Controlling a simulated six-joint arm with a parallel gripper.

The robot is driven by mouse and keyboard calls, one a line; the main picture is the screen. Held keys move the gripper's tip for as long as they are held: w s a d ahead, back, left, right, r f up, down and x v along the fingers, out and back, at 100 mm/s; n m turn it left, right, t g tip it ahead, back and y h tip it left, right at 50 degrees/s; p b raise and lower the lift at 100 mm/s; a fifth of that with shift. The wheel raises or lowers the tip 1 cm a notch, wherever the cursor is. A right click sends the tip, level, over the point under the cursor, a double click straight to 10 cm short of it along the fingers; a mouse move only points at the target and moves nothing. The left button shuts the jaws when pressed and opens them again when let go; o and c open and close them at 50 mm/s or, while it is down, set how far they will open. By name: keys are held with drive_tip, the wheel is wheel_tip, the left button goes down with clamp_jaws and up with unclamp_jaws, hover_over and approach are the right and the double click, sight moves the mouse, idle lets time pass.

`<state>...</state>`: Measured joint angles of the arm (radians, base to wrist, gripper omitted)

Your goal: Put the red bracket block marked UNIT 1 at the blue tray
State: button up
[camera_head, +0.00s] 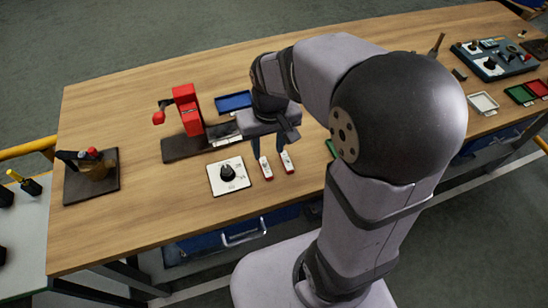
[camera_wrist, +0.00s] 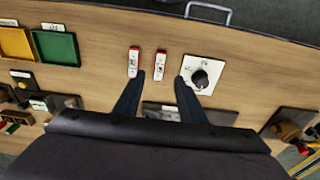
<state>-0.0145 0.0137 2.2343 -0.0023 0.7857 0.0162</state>
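Two small red-and-white blocks stand side by side near the table's front: the left one (camera_head: 266,169) and the right one (camera_head: 287,163) in the head view. In the wrist view they appear swapped, as the near-dial block (camera_wrist: 160,66) and the other block (camera_wrist: 133,62). Their markings are too small to read, so I cannot tell which is UNIT 1. My gripper (camera_head: 268,148) is open and empty, just behind them. In the wrist view its fingertips (camera_wrist: 160,76) straddle the line of the near-dial block. The blue tray (camera_head: 233,102) lies behind, left of my wrist.
A white dial panel (camera_head: 228,176) sits left of the blocks. A red lever device (camera_head: 187,110) stands on a dark base plate (camera_head: 183,148). A yellow tray (camera_wrist: 15,44) and a green tray (camera_wrist: 55,50) show in the wrist view. Bare wood lies in front of the blocks.

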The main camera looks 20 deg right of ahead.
drive_tip(key=s+f+g, duration=0.1)
drive_tip(key=s+f, duration=0.3)
drive_tip(key=s, duration=0.6)
drive_tip(key=shift+s+d, duration=0.15)
drive_tip(key=shift+d, duration=0.05)
drive_tip(key=o, duration=0.4)
drive_tip(key=shift+s, duration=0.15)
drive_tip(key=o, duration=0.8)
